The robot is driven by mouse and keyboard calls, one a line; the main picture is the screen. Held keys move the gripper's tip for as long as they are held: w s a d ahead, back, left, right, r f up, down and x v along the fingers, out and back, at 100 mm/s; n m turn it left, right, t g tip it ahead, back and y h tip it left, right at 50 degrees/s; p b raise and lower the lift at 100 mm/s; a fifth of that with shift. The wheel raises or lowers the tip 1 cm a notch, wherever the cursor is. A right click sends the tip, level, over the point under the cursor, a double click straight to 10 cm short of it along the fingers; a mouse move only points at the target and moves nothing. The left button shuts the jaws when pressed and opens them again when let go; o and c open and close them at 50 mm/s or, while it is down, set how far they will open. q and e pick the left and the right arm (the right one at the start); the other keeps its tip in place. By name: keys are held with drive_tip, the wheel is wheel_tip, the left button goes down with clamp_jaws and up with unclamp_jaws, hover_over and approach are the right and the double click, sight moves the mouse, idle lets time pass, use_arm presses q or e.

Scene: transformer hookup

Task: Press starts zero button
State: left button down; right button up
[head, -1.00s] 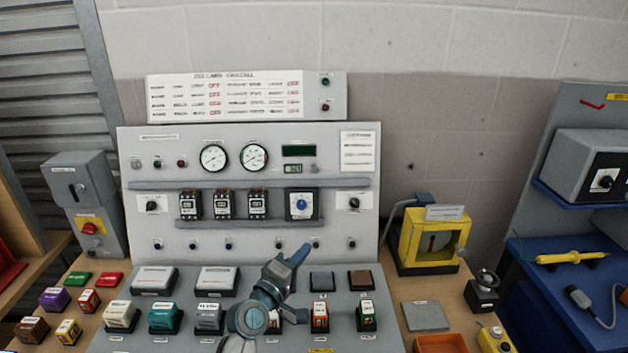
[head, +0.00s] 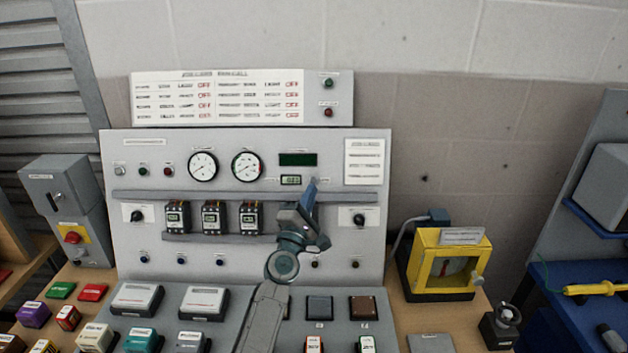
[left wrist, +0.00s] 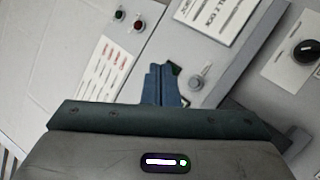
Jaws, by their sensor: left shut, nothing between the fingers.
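My left gripper (head: 308,196) is shut and empty, raised in front of the upright grey panel (head: 150,228). In the head view its blue fingertips overlap the spot just right of the small counter display (head: 291,180), hiding what is there. In the left wrist view the closed fingers (left wrist: 164,86) point at the panel, and a small silver button (left wrist: 195,83) with a label shows just right of the tips. This may be the starts zero button; its label is too small to read. I cannot tell whether the tips touch the panel. My right gripper is out of view.
Two dial gauges (head: 203,166) and a dark display (head: 297,159) sit on the panel near the gripper. A ledge (head: 150,196) runs across below them. A yellow meter (head: 440,263) stands at the right. Several coloured blocks cover the desk in front.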

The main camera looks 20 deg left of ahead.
use_arm(q)
drive_tip(key=b, duration=0.6)
approach(314, 181)
drive_tip(key=w+r, duration=0.2)
drive_tip(key=w+d+r, duration=0.1)
drive_tip(key=w+r, duration=0.1)
drive_tip(key=shift+w, duration=0.15)
drive_tip(key=shift+w+b, duration=0.2)
drive_tip(key=shift+b, duration=0.15)
drive_tip(key=shift+w+a+r, duration=0.1)
idle(0.6)
drive_tip(key=shift+w, duration=0.1)
drive_tip(key=shift+w+a+b, duration=0.1)
drive_tip(key=shift+w+b, duration=0.25)
drive_tip(key=shift+b, duration=0.1)
